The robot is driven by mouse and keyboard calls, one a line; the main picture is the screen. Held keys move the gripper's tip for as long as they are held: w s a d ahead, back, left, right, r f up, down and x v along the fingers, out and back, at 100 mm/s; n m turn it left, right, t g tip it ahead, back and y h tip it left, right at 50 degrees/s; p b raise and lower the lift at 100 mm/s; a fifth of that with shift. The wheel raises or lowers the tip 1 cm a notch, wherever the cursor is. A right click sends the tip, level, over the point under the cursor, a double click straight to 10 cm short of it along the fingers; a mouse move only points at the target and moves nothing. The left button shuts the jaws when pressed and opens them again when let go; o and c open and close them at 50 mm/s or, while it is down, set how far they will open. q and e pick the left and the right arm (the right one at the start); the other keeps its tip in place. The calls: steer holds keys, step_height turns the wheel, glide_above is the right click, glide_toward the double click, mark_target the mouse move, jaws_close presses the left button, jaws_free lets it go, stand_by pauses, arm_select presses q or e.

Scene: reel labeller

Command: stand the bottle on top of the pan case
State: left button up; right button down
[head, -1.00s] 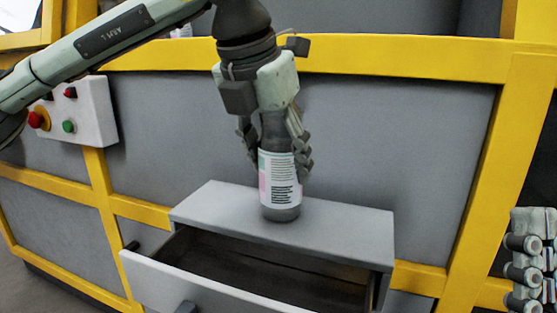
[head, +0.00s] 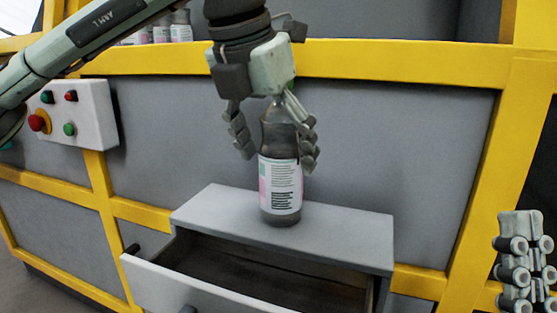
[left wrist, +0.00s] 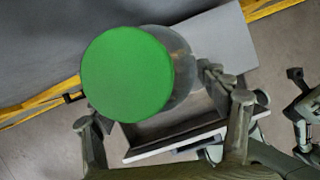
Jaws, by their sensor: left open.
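The bottle (head: 280,188), dark with a white and pink label, stands upright on the grey top of the pan case (head: 345,231). Its green cap (left wrist: 127,75) fills much of the left wrist view. My left gripper (head: 272,150) points down over the bottle, open, with its fingers spread on either side of the upper part. A gap shows on the left side; the right finger is close to the bottle, and I cannot tell if it touches. My right gripper (head: 525,262) is partly in view at the lower right, away from the case; its opening is unclear.
The case's drawer (head: 270,270) is pulled open and looks empty. Behind stands a grey machine with a yellow frame (head: 400,60). A white button box (head: 72,115) is at the left. Several bottles (head: 165,30) stand behind the upper rail.

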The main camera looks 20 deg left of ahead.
arm_select(q)
steer(key=p+v, duration=0.1)
steer(key=v, duration=0.7)
steer(key=shift+r, duration=0.2)
steer(key=shift+s+a+r, duration=0.1)
steer(key=shift+s+r, duration=0.15)
steer(key=shift+r, duration=0.2)
arm_select(e)
steer(key=shift+w+a+f+g, duration=0.4)
steer(key=shift+w+f+g, duration=0.1)
steer(key=shift+w+g, duration=0.25)
steer(key=shift+w+a+f+g, duration=0.4)
steer(key=shift+w+f+g, duration=0.1)
steer(key=shift+w+g, duration=0.25)
